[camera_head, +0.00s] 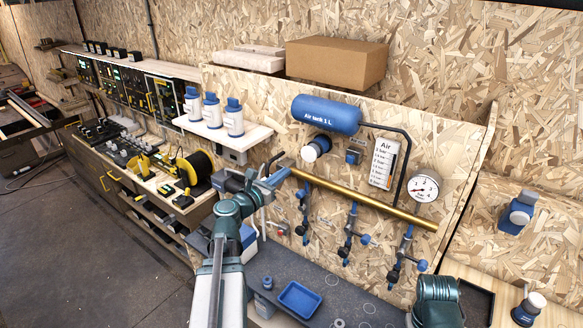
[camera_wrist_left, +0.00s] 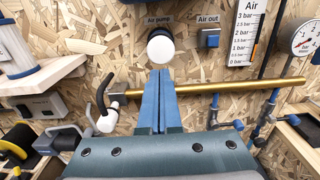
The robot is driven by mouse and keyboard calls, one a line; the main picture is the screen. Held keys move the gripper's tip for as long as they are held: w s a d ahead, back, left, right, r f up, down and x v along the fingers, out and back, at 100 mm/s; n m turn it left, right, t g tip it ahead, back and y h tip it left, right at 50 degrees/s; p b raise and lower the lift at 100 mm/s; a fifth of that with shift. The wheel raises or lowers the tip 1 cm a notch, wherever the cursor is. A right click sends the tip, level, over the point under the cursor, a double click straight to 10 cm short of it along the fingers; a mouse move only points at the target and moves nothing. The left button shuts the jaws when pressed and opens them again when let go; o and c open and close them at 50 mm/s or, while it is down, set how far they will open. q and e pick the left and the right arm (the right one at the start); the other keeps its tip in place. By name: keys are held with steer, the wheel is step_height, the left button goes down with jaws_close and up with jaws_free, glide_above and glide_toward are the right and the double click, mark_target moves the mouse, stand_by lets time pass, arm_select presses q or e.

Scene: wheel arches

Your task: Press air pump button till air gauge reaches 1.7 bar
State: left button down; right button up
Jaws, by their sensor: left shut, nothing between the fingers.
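My left gripper (camera_head: 284,174) is shut and empty, to the left of and below the button in the head view. In the left wrist view its fingertips (camera_wrist_left: 161,74) appear just below the knob; whether they touch is unclear. The round air gauge (camera_head: 424,186) hangs at right, also in the left wrist view (camera_wrist_left: 305,39); its exact reading is unclear.
A blue air out button (camera_head: 354,157) and an air scale card (camera_head: 383,162) are beside the pump button. A brass pipe (camera_head: 365,200) with several blue valves runs below. A white shelf (camera_head: 226,131) with bottles is at left. A blue tray (camera_head: 299,298) lies on the bench.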

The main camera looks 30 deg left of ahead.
mark_target(307, 155)
arm_select(q)
steer(key=shift+s, duration=0.6)
steer(key=shift+w+d, duration=0.15)
steer(key=shift+w, duration=1.55)
steer(key=shift+w+d, duration=0.15)
steer(key=shift+w, duration=1.55)
steer(key=shift+w+d, duration=0.15)
steer(key=shift+w, duration=1.55)
steer(key=shift+w, duration=0.1)
steer(key=shift+s, duration=0.25)
steer(key=shift+w, duration=0.25)
steer(key=shift+w+d, duration=0.1)
steer(key=shift+w, duration=1.7)
steer(key=shift+s, duration=2.05)
